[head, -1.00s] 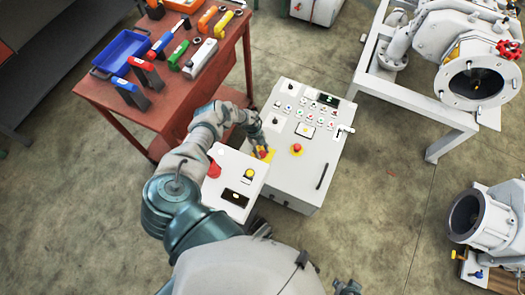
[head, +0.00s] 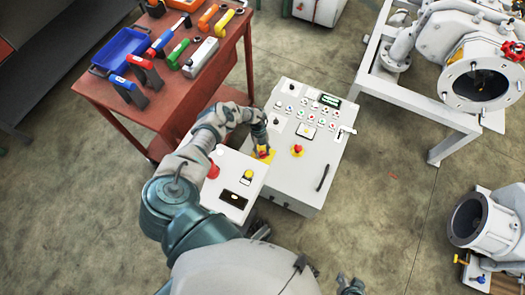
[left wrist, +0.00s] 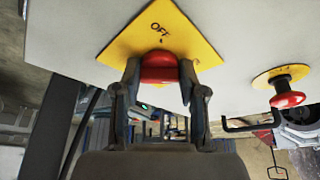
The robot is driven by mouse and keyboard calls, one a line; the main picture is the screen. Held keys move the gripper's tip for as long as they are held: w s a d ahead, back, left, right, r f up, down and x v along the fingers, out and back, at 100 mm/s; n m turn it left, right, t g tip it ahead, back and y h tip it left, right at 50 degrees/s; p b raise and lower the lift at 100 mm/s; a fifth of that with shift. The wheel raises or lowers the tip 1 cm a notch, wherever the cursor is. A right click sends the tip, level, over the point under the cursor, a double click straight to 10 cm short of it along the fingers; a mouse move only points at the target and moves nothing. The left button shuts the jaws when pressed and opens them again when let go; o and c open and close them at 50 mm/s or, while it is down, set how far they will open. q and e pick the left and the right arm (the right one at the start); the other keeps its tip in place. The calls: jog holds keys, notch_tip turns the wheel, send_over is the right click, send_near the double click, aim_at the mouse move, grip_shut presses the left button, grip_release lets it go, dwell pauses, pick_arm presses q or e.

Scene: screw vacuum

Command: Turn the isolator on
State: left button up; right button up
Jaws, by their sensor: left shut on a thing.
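The isolator is a red knob (left wrist: 160,68) on a yellow plate (left wrist: 150,35) marked OFF, seen close in the left wrist view. In the head view the yellow plate (head: 266,156) shows on the left edge of the control cabinet's sloping top, with the knob largely hidden by my gripper. My left gripper (left wrist: 160,85) has its fingers on both sides of the knob and is shut on it. In the head view my left gripper (head: 262,148) covers it. My right gripper (head: 350,286) shows only partly at the bottom edge, away from the cabinet.
The grey cabinet (head: 307,171) carries buttons, a green-lit display (head: 331,100) and a red emergency button (head: 297,150) on yellow. A smaller white box (head: 235,182) stands at its left. A red tool table (head: 185,100) is behind left. Pump machinery (head: 482,80) stands right.

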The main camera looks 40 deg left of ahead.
pick_arm(q)
jog(key=shift+w+r, duration=0.1)
jog(key=shift+w, duration=0.15)
jog(key=o, duration=1.1)
jog(key=shift+o, duration=0.2)
jog(key=shift+s, duration=0.1)
jog(key=v, duration=1.1)
jog(key=shift+a+r, duration=0.25)
jog(key=shift+r, duration=0.1)
